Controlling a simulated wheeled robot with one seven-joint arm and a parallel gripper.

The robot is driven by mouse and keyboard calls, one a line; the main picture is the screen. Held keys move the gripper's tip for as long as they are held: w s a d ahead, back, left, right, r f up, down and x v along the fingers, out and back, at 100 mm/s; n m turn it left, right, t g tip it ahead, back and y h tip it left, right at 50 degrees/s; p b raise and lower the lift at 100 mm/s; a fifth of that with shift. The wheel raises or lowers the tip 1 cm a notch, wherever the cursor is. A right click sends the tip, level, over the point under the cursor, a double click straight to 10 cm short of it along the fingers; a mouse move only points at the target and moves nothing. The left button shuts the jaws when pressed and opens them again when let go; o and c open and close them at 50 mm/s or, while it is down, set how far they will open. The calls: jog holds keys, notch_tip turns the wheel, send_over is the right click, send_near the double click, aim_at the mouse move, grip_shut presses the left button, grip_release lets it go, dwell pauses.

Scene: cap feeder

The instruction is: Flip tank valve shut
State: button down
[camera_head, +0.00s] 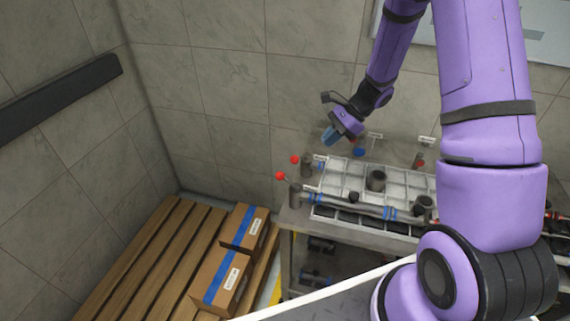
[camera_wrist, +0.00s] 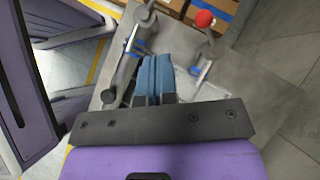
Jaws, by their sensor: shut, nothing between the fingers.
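Several valve levers with round knobs stand on the bench. Two have red knobs at the left end, a rear red knob (camera_head: 295,159) and a front red knob (camera_head: 280,176). A blue knob (camera_head: 358,152) and another red knob (camera_head: 421,162) are farther back. I cannot tell which one is the tank valve. My gripper (camera_head: 329,136) is above the bench's back left part, its blue fingers shut and empty. The fingers also show in the wrist view (camera_wrist: 155,62), apart from a red knob (camera_wrist: 204,19) to their upper right.
A pale grid tray (camera_head: 338,178) with pipes and dark fittings covers the bench top. Small white labels (camera_head: 375,135) stand near the valves. Cardboard boxes with blue tape (camera_head: 221,277) lie on a slatted wooden pallet (camera_head: 150,262) to the left. A tiled wall is behind.

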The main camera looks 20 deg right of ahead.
jog(key=shift+w+f+m, duration=0.15)
jog(key=shift+w+f, duration=0.2)
jog(key=shift+f, duration=0.2)
jog(key=shift+w+f+m, duration=0.15)
jog(key=shift+w+f, duration=0.15)
jog(key=shift+f, duration=0.2)
jog(key=a+r+x, duration=0.1)
jog(key=x, duration=1.2)
jog(key=shift+a+r, duration=0.25)
jog(key=shift+a, duration=0.2)
